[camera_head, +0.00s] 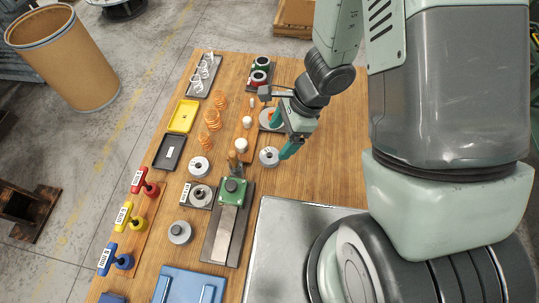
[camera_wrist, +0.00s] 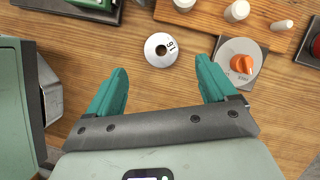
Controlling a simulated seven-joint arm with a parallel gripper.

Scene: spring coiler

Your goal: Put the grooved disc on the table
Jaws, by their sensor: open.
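A pale metal disc with a centre hole and a small black marking (camera_wrist: 161,49) lies flat on the wooden table (camera_wrist: 170,110); it also shows in the head view (camera_head: 269,157). My gripper (camera_wrist: 162,74) is open and empty, its two teal fingers spread on either side of this disc's line, the disc lying just beyond the fingertips. In the head view my gripper (camera_head: 283,133) hangs over the table close to the disc. Similar discs lie further left: one loose (camera_head: 200,165) and one on a labelled plate (camera_head: 201,194). The grooves are too small to make out.
A dial plate with an orange knob (camera_wrist: 243,62) is by the right finger. A wooden block with white pegs (camera_head: 242,146) and a green-topped fixture (camera_head: 232,190) stand left of my gripper. Orange springs (camera_head: 212,120) and coloured T-handles (camera_head: 127,218) lie further left.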

